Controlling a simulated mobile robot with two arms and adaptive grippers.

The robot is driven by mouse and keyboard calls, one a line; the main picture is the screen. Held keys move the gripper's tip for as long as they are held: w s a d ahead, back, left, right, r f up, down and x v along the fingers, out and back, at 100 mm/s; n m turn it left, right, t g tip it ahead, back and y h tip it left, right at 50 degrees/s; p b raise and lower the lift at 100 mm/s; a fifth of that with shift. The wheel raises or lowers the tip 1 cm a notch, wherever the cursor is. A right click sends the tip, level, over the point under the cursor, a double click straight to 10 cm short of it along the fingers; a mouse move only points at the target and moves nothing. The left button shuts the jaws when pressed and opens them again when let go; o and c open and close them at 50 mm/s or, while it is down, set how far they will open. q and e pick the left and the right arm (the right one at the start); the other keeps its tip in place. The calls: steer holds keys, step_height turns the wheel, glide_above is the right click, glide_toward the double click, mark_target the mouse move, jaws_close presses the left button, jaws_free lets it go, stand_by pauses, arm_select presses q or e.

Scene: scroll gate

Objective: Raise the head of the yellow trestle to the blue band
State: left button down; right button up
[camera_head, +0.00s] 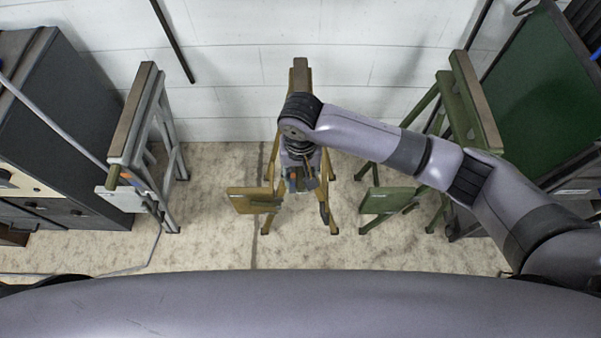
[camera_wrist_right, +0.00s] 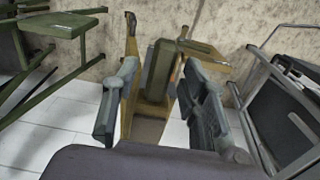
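The yellow trestle (camera_head: 333,215) stands in the middle of the head view, between a grey and a green one. Its brown head bar (camera_head: 300,72) runs toward the wall, and my right arm hides much of it. A yellow board (camera_head: 250,200) sticks out low on its left. My right gripper (camera_head: 302,182) is over the trestle's near part, pointing down. In the wrist view its fingers (camera_wrist_right: 160,70) are apart, with an olive-brown block (camera_wrist_right: 158,72) and yellow trestle parts beyond and between them. I cannot make out a blue band. My left gripper is out of view.
The grey trestle (camera_head: 128,125) stands at left by a dark cabinet (camera_head: 75,110). The green trestle (camera_head: 475,100) stands at right by a green panel (camera_head: 545,90), partly behind my right arm. A white wall (camera_head: 235,60) closes the back. Bare floor (camera_head: 215,165) lies between the trestles.

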steer(key=shift+f, duration=0.4)
jaws_close()
stand_by(0.4)
